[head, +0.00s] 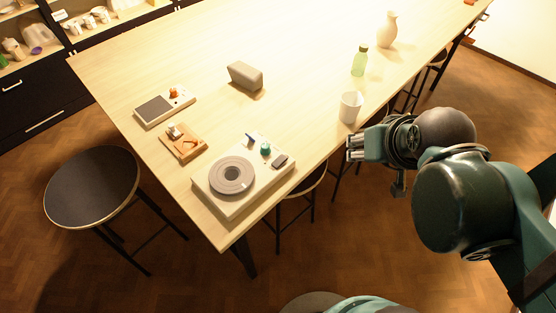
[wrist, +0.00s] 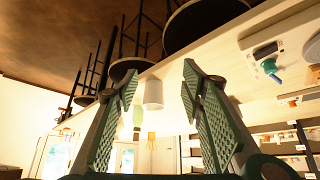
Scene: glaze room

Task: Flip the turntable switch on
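The turntable (head: 213,199) is a pale box with a grey round platter (head: 232,175), near the table's front corner in the head view. Part of a pale device with teal parts shows at the right there.
A white cup (head: 350,107) stands close to my gripper and also shows in the wrist view (wrist: 153,93). Behind it are a green bottle (head: 360,61) and a vase (head: 387,30). A grey block (head: 245,76) and two small devices stand farther left. Stools line the table.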

